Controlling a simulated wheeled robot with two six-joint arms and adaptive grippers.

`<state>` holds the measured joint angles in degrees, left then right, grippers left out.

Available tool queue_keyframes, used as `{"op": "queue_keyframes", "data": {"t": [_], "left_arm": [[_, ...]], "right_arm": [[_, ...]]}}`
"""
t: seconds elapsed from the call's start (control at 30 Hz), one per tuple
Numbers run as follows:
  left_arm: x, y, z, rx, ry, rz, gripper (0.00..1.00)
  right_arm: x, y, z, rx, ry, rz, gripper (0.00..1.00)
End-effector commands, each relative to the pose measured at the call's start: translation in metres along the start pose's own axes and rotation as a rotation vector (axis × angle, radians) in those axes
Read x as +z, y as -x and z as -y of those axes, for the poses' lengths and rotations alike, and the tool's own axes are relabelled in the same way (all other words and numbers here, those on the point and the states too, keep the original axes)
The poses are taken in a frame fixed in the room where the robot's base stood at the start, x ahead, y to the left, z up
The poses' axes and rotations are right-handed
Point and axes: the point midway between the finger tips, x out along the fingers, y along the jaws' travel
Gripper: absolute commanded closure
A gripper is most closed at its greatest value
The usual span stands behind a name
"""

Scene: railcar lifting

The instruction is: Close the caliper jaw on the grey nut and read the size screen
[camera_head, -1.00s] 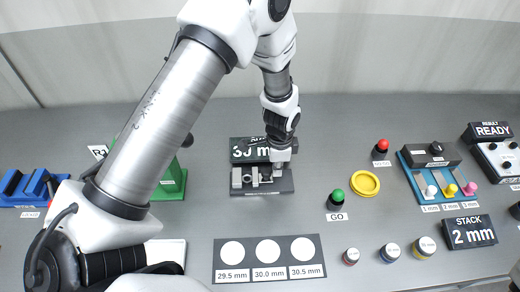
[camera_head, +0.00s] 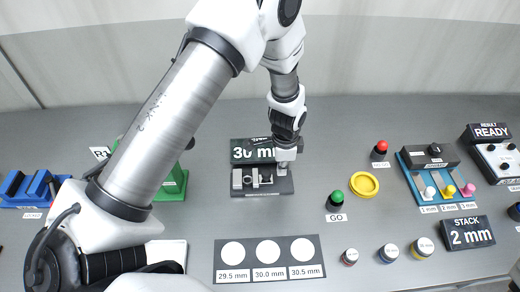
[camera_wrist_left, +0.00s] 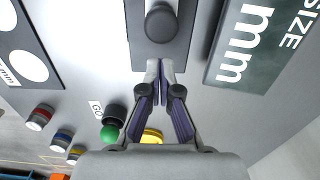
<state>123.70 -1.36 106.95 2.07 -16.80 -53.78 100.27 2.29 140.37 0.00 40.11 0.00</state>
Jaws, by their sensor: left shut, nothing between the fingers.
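The caliper (camera_head: 240,191) sits on a dark base behind the size cards, with light grey jaw blocks in a row. A small grey piece between the blocks may be the grey nut; it is too small to tell. The size screen (camera_head: 241,152) behind it reads "30 mm", its right part covered by my left gripper. The screen also shows in the left wrist view (camera_wrist_left: 238,60). My left gripper (camera_head: 284,166) is shut and empty at the caliper's right end. In the left wrist view its fingertips (camera_wrist_left: 159,72) are together, beside a dark round knob (camera_wrist_left: 160,24).
A green GO button (camera_head: 337,197), a yellow ring (camera_head: 365,184) and a red button (camera_head: 381,147) stand to the right. Size cards (camera_head: 268,275) lie in front. A green stand (camera_head: 175,182) is at left, partly behind my arm. A READY panel (camera_head: 490,131) stands far right.

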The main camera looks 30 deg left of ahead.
Motion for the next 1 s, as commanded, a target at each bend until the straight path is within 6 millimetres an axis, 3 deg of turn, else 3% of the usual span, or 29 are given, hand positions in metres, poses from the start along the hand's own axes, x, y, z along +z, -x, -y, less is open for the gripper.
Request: {"op": "queue_keyframes", "data": {"t": [0.17,0.7,1.0], "left_arm": [[-0.003,0.005,0.000,0.000,0.000,-0.001,1.00],[-0.003,0.069,0.000,0.001,0.000,0.000,1.00],[-0.003,0.071,0.000,0.001,0.000,0.000,1.00]], "right_arm": [[0.000,0.004,0.000,0.000,0.000,0.000,1.00],[0.000,0.057,0.000,0.000,0.000,0.000,1.00],[0.000,0.058,0.000,0.000,0.000,0.000,1.00]]}}
